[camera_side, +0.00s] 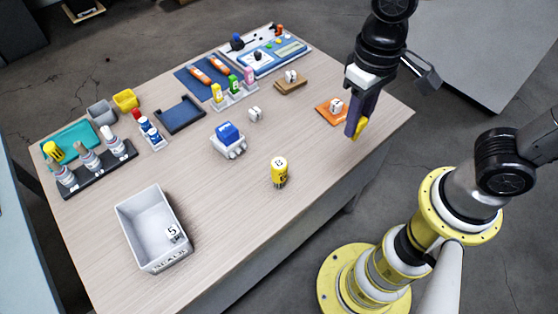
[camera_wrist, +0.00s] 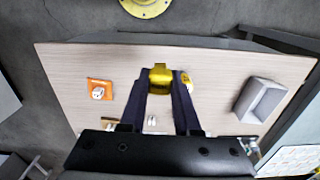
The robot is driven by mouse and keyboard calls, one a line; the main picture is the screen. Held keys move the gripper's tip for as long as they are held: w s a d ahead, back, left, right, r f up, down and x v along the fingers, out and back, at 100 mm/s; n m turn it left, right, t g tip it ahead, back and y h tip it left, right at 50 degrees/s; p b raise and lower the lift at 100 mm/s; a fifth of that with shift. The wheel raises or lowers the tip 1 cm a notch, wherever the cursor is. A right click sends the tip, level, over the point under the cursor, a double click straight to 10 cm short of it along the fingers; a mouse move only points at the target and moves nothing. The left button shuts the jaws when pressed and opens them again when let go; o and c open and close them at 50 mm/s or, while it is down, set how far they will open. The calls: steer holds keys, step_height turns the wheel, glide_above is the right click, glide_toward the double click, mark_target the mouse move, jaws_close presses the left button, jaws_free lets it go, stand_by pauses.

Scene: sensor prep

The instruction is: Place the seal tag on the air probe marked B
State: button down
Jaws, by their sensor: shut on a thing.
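My gripper (camera_side: 354,122) has long dark fingers shut on a yellow piece (camera_side: 362,127), which looks like the seal tag. The wrist view shows the gripper (camera_wrist: 160,75) with the gold-yellow piece (camera_wrist: 160,82) between its fingertips. It is held above the table's right side, near the orange pad in the side view. The air probe marked B (camera_side: 279,172), a yellow cylinder with a white lettered top, stands upright on the open table to the left of my gripper. A yellow and white thing (camera_wrist: 186,79) beside the right finger in the wrist view seems to be this probe, partly hidden.
A white bin (camera_side: 130,217) with a numbered block stands front left. A blue-topped white holder (camera_side: 228,138) and a white cube (camera_side: 256,114) stand mid-table. An orange pad (camera_side: 324,108) bears another cube. Racks and trays line the back and left. Table around the probe is clear.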

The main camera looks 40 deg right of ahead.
steer(key=shift+s+a+r, duration=0.1)
steer(key=shift+s+a, duration=0.1)
steer(key=shift+a, duration=0.2)
steer(key=shift+w+a+n, duration=0.1)
steer(key=shift+a+n, duration=0.1)
steer(key=shift+n, duration=0.1)
steer(key=w+a+f, duration=0.4)
steer(key=w, duration=0.3)
glide_above(279, 163)
step_height(279, 163, down, 6)
steer(key=shift+s+d+r, duration=0.1)
steer(key=shift+s+r, duration=0.05)
steer(key=shift+r, duration=0.05)
steer(key=shift+w+f, duration=0.2)
steer(key=shift+f, duration=1.5)
steer(key=shift+f, duration=0.15)
steer(key=c, duration=0.6)
jaws_free()
